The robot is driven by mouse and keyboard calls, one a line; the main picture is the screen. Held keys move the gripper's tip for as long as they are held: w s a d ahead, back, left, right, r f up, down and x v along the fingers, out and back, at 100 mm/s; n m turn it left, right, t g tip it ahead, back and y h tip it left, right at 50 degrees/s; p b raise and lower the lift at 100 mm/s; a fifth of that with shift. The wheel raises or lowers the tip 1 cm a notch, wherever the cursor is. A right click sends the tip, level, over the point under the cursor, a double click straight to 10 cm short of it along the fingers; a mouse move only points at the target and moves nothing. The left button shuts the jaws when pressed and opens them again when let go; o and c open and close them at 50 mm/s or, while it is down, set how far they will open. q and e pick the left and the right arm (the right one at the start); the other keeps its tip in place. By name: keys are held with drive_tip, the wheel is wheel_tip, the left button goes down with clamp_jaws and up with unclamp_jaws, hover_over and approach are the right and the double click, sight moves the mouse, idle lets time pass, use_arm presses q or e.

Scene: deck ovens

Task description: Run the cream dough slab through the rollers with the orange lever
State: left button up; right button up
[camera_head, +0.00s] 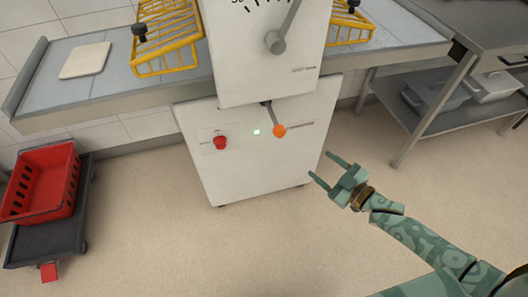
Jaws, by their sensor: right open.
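The cream dough slab (85,60) lies flat on the left end of the grey conveyor table (115,83). The orange lever (279,130) is a round knob on a short dark stem, low on the front of the white sheeter body (250,160). The rollers are not visible behind the white housing (265,75). My right gripper (323,170) is open and empty, in front of the machine, right of and below the orange knob and apart from it. My left gripper is not in view.
Yellow wire guards (167,40) flank the housing. A red crate (40,183) sits on a dark dolly at left; a steel shelf with tubs (435,95) stands right. The floor between is clear.

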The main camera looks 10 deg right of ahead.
sight(279, 131)
drive_tip(key=shift+t+y, duration=0.3)
drive_tip(key=shift+y, duration=0.2)
drive_tip(key=b+x, duration=0.1)
drive_tip(key=x, duration=0.4)
drive_tip(key=r+b+x, duration=0.1)
drive_tip(key=b+x, duration=0.1)
drive_tip(key=x, duration=0.3)
drive_tip(key=a+b+x, duration=0.1)
drive_tip(key=x, duration=0.5)
drive_tip(key=shift+s+r, duration=0.35)
use_arm(q)
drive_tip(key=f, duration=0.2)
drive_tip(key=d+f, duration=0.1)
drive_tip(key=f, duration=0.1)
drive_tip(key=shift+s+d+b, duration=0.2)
drive_tip(key=shift+b, duration=0.1)
use_arm(e)
drive_tip(key=shift+w+a+r, duration=0.1)
drive_tip(key=shift+w+a, duration=0.05)
drive_tip(key=shift+w, duration=0.2)
